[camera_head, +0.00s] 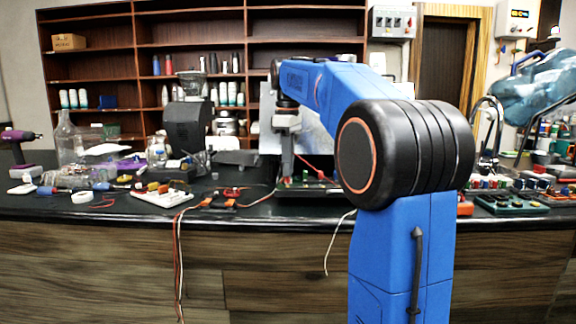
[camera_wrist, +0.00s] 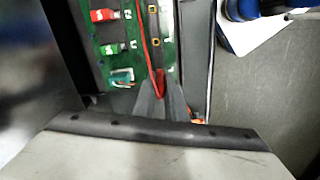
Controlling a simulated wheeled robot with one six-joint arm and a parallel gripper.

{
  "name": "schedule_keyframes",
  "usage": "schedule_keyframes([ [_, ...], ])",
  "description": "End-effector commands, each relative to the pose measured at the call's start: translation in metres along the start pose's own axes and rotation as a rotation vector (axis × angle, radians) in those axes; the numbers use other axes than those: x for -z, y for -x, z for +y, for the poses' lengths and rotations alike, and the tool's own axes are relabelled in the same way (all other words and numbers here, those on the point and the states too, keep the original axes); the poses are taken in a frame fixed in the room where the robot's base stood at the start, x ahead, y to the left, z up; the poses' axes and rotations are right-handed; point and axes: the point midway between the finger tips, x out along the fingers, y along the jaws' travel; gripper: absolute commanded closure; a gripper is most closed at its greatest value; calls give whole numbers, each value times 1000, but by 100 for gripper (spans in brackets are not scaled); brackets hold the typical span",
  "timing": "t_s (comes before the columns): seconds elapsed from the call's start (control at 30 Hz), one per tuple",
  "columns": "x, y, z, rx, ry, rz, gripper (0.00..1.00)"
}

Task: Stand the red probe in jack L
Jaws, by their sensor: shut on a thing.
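In the wrist view my gripper (camera_wrist: 159,92) is shut on the red probe (camera_wrist: 160,80). A red lead (camera_wrist: 145,45) runs from the probe up the picture. The fingertips hide part of the probe, and I cannot tell whether its tip touches anything. Beyond it lies a green circuit board (camera_wrist: 112,35) in a dark case.
The dark bench top (camera_head: 235,212) is crowded. A black brewer (camera_head: 187,125) stands left of my gripper, with a white board (camera_head: 162,194) and loose cables (camera_head: 178,250) in front. Green boards (camera_head: 512,203) lie at right. Red and green parts (camera_wrist: 104,15) rise from the circuit board.

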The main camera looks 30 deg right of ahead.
Motion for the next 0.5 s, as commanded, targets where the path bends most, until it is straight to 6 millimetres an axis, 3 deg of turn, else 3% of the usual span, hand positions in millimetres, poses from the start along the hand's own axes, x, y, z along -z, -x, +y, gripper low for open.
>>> schedule_keyframes([
  [0.5, 0, -4, 0, 0, 0, 0, 100],
])
